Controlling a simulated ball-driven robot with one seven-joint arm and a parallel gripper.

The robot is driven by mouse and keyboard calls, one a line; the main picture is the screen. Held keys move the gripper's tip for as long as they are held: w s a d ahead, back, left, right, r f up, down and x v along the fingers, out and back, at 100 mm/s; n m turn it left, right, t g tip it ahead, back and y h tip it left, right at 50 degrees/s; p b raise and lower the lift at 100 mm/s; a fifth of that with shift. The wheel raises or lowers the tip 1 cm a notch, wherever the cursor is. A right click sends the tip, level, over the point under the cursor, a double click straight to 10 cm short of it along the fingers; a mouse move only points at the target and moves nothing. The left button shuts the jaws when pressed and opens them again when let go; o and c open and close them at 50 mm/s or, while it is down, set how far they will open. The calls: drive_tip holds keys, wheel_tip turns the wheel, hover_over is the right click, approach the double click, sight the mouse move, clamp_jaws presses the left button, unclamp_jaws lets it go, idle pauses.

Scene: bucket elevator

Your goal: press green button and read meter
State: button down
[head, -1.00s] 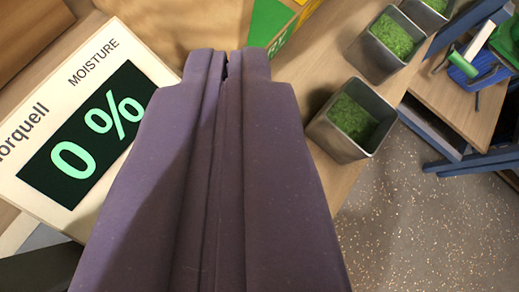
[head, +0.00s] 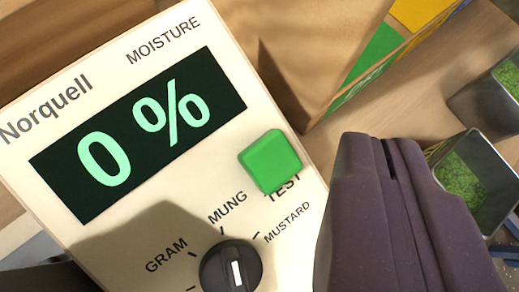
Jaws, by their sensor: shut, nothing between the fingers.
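The moisture meter (head: 130,45) fills the left and middle of the view, with a cream face marked Norquell and MOISTURE. Its dark display (head: 68,187) reads 0 % in light green digits. The green button (head: 270,161) stands out from the face right of the display, just above the word TEST. A black dial (head: 231,268) below it has labels GRAM, MUNG and MUSTARD; its white mark points roughly up, near MUNG. My gripper (head: 375,140) is shut and empty, to the right of the green button and apart from it in the picture.
A wooden box (head: 320,40) with green and yellow panels stands behind the meter. Metal buckets with green contents (head: 459,182) stand at the right on a wooden surface, partly behind my gripper. A shadow lies across the meter's lower face.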

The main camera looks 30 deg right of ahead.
sight(274, 191)
drive_tip(key=shift+w+a+f+b, duration=0.1)
drive_tip(key=shift+w+f+b, duration=0.3)
drive_tip(key=shift+f, duration=0.3)
drive_tip(key=shift+w+a+f+b, duration=0.15)
drive_tip(key=shift+w+f+b, duration=0.1)
drive_tip(key=shift+f+b, duration=0.4)
drive_tip(key=shift+w+a+f+b, duration=0.1)
drive_tip(key=shift+w+f+b, duration=0.25)
drive_tip(key=shift+f, duration=0.4)
drive_tip(key=shift+f, duration=0.1)
idle(0.4)
drive_tip(key=shift+w+f+b, duration=0.1)
drive_tip(key=shift+f+b, duration=0.1)
drive_tip(key=shift+b, duration=0.3)
drive_tip(key=shift+w+a+f+b, duration=0.15)
drive_tip(key=shift+w+f+b, duration=0.05)
drive_tip(key=shift+f+b, duration=0.3)
idle(0.4)
drive_tip(key=shift+r, duration=0.15)
drive_tip(key=shift+s+r+p, duration=0.35)
drive_tip(key=shift+r+p, duration=0.05)
drive_tip(key=shift+r, duration=0.3)
drive_tip(key=r, duration=0.1)
drive_tip(key=s+r+p, duration=0.1)
drive_tip(key=r, duration=0.1)
drive_tip(key=s+d+r+p, duration=0.1)
drive_tip(key=shift+s+r, duration=0.1)
drive_tip(key=shift+r, duration=0.15)
idle(0.3)
